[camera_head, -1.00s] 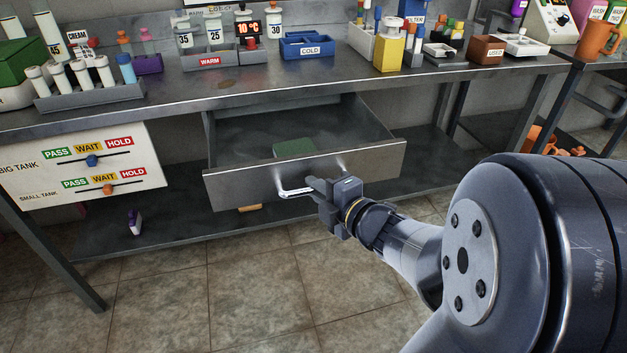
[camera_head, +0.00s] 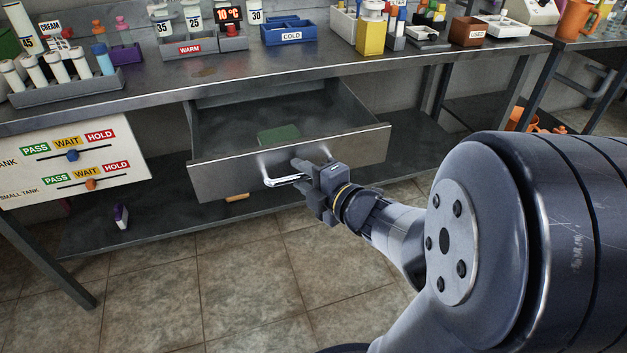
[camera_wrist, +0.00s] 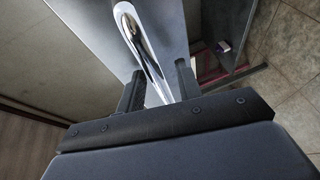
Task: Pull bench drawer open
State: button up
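The bench drawer (camera_head: 225,176) stands pulled well out from under the bench top, its inside showing from above. A green block (camera_head: 278,135) lies in it. Its bright bar handle (camera_head: 283,182) is on the drawer front. My gripper (camera_head: 304,174) is at the handle's right part, in front of the drawer. In the wrist view the handle (camera_wrist: 138,45) runs between the two fingers of my gripper (camera_wrist: 160,80). The fingers stand apart, with small gaps beside the bar. Their exact contact with the handle is hidden.
The bench top (camera_head: 230,72) carries a blue COLD bin (camera_head: 290,36), a WARM rack (camera_head: 190,49) and tubes. A white slider board (camera_head: 70,165) hangs left of the drawer. A lower shelf (camera_head: 150,220) lies beneath. The tiled floor in front is clear.

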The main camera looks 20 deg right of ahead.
jog(key=p+v, duration=0.3)
jog(key=v, duration=0.7)
jog(key=shift+s, duration=0.3)
jog(key=shift+d+r, duration=0.1)
jog(key=shift+d, duration=0.05)
jog(key=shift+w, duration=0.15)
jog(key=shift+b+x, duration=1.45)
jog(key=shift+x, duration=3.3)
jog(key=shift+w+a, duration=0.3)
jog(key=shift+w, duration=0.15)
jog(key=shift+d, duration=0.1)
